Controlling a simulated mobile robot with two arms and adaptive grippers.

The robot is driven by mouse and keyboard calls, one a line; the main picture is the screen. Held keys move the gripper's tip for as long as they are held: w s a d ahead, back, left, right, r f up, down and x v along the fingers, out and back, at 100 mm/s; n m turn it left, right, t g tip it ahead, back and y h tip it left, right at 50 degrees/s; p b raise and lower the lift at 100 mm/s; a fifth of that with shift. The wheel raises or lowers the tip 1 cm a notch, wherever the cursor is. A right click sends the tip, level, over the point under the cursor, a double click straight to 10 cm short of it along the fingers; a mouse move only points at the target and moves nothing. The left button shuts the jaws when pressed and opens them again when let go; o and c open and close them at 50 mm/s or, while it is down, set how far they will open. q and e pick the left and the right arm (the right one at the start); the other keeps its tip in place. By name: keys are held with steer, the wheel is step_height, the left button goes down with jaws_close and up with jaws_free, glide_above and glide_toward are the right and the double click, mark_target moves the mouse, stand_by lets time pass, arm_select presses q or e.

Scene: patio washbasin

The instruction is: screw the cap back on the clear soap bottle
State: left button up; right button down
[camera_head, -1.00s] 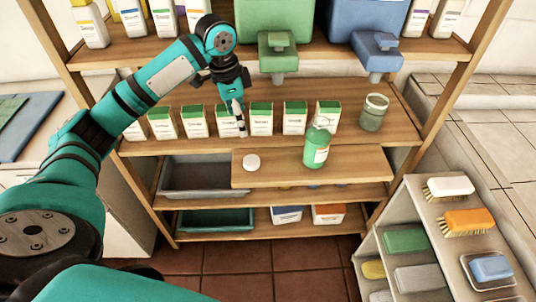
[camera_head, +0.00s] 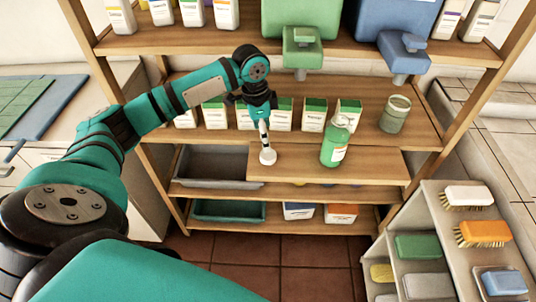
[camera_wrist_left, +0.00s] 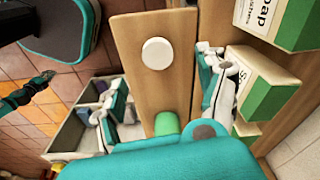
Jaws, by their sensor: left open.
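The white round cap (camera_head: 267,157) lies on the raised pull-out wooden board (camera_head: 300,173), to the left of the bottle. The clear soap bottle (camera_head: 335,144), filled with green liquid, stands upright on the same board with a white label. My left gripper (camera_head: 264,141) points down just above the cap, open and empty. In the left wrist view the cap (camera_wrist_left: 157,53) lies between the lines of the two spread fingers (camera_wrist_left: 163,80), and the bottle (camera_wrist_left: 166,124) shows only in part behind my arm.
A row of green-and-white soap boxes (camera_head: 314,114) stands behind the board, close to my left gripper. A glass jar (camera_head: 395,114) is at the right on the shelf. Green (camera_head: 302,50) and blue (camera_head: 403,55) dispensers hang above. A brush rack (camera_head: 430,230) stands front right.

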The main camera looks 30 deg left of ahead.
mark_target(268, 154)
arm_select(q)
steer(key=shift+w+d+f, duration=0.15)
steer(key=shift+f, duration=1.2)
steer(key=f, duration=0.5)
steer(key=shift+d+f+p, duration=0.1)
steer(key=shift+d+p, duration=0.25)
steer(key=shift+d, duration=0.05)
steer(key=c, duration=0.8)
